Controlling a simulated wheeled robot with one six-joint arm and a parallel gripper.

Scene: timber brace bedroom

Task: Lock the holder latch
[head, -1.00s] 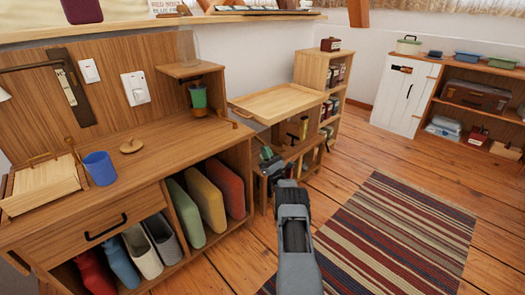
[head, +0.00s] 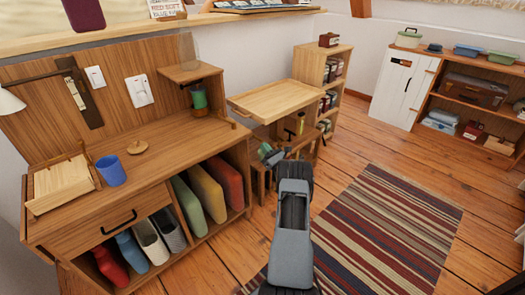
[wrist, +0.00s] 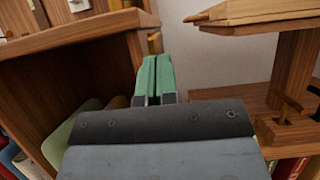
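My gripper (head: 271,154) has green fingers and is out in front of me, between the desk's right end and the shelf unit. In the wrist view the green fingers (wrist: 155,75) lie side by side with only a thin line between them, and nothing shows in them. A small wooden peg (wrist: 155,42) shows just beyond the fingertips, by the corner of a wooden board; I cannot tell whether it is the latch. I cannot clearly make out the holder latch.
The desk (head: 165,150) holds a blue cup (head: 111,171) and a wooden box (head: 62,185). A pale wooden tray top (head: 275,100) juts out beyond my gripper. A white cabinet (head: 400,92) stands at the back right. The striped rug (head: 385,225) and floor at right are clear.

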